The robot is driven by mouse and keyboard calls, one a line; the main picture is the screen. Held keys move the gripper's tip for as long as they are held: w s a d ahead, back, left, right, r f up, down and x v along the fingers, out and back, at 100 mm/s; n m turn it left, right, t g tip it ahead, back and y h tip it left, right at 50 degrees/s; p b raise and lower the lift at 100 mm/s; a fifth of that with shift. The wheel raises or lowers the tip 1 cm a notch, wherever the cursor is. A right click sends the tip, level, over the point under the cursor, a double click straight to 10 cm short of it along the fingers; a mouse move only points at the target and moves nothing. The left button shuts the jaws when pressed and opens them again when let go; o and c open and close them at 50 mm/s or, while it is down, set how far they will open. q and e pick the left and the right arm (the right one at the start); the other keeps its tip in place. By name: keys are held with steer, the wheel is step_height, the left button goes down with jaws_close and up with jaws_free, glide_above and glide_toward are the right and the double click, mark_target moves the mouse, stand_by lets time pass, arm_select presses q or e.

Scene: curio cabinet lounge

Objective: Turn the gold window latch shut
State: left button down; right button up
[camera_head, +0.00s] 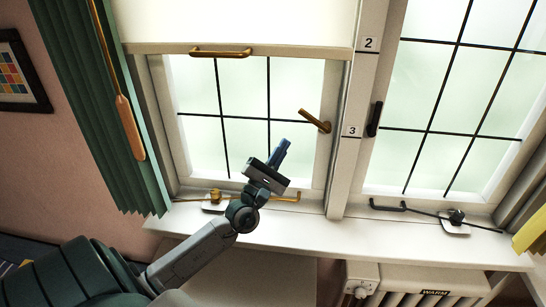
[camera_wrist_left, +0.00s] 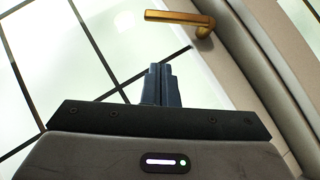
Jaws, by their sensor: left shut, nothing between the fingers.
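The gold window latch (camera_head: 315,121) is on the right side of the left window's frame, its handle slanting up and to the left in the head view. In the left wrist view the gold latch (camera_wrist_left: 180,18) shows at the top, its handle pointing left from its mount. My left gripper (camera_head: 283,147) is shut and empty, below and to the left of the latch and apart from it. Its closed blue fingers (camera_wrist_left: 158,84) show in the left wrist view, with the latch beyond them. My right gripper is not in view.
A black latch (camera_head: 375,118) is on the right window. Gold (camera_head: 285,198) and black (camera_head: 388,205) stays lie along the sill (camera_head: 330,234). A blind with a gold bar (camera_head: 220,52) hangs above. A green curtain (camera_head: 95,110) is at left, a radiator (camera_head: 425,282) below.

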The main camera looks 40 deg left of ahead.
mark_target(315, 119)
arm_select(q)
steer(key=w+d+r+p, duration=0.2)
steer(key=w+r+p, duration=0.1)
steer(key=r, duration=0.2)
steer(key=shift+w, duration=0.4)
steer(key=shift+p, duration=0.3)
